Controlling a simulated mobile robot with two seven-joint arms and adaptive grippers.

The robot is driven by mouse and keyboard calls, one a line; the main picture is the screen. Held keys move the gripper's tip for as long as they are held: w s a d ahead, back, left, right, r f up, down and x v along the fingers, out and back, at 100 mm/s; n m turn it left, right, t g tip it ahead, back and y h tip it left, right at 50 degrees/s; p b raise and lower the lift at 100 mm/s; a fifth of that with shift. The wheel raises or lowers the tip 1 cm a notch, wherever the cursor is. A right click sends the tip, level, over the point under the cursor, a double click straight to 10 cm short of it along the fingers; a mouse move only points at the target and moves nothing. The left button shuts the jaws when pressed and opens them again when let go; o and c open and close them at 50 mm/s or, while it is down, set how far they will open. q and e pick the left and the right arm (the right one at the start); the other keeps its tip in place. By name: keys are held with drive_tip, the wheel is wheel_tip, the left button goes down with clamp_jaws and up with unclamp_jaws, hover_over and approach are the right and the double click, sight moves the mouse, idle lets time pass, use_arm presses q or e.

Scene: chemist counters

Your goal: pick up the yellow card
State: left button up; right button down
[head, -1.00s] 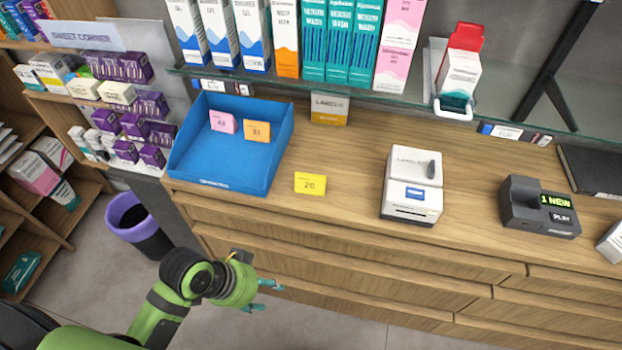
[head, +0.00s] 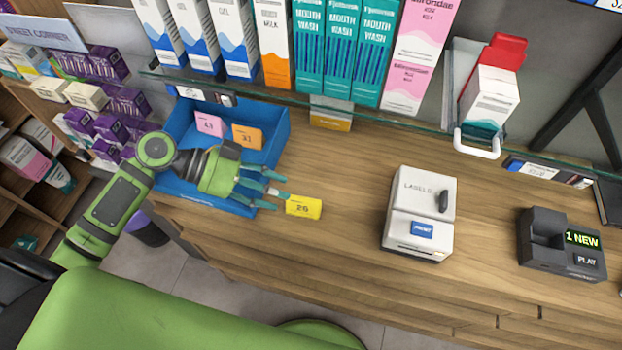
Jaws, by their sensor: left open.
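The yellow card (head: 304,208), marked 26, stands on the wooden counter right of the blue tray. My left gripper (head: 280,196) is open, with its teal fingers reaching right toward the card's left edge. The fingertips are at or very close to that edge; I cannot tell whether they touch it. The gripper covers part of the tray's front. My right gripper is not in view.
The blue tray (head: 276,140) holds a pink card (head: 209,125) and an orange card (head: 246,136). A white label printer (head: 421,213) and a dark display device (head: 561,247) stand to the right. A glass shelf with boxes overhangs the counter's back. Counter between card and printer is clear.

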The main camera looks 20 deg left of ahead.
sight(311, 205)
use_arm(q)
drive_tip(key=shift+w+d+r, duration=0.1)
drive_tip(key=shift+w+d, duration=0.05)
drive_tip(key=shift+d, duration=0.05)
drive_tip(key=p+x, duration=0.3)
drive_tip(key=shift+s+d, duration=0.2)
drive_tip(key=shift+d, duration=0.2)
drive_tip(key=shift+p+x, duration=0.6)
drive_tip(key=shift+x, duration=0.55)
drive_tip(key=shift+w+d+f, duration=0.1)
drive_tip(key=shift+d+f, duration=0.05)
drive_tip(key=shift+f, duration=0.3)
drive_tip(key=c, duration=0.8)
drive_tip(key=shift+c, duration=0.4)
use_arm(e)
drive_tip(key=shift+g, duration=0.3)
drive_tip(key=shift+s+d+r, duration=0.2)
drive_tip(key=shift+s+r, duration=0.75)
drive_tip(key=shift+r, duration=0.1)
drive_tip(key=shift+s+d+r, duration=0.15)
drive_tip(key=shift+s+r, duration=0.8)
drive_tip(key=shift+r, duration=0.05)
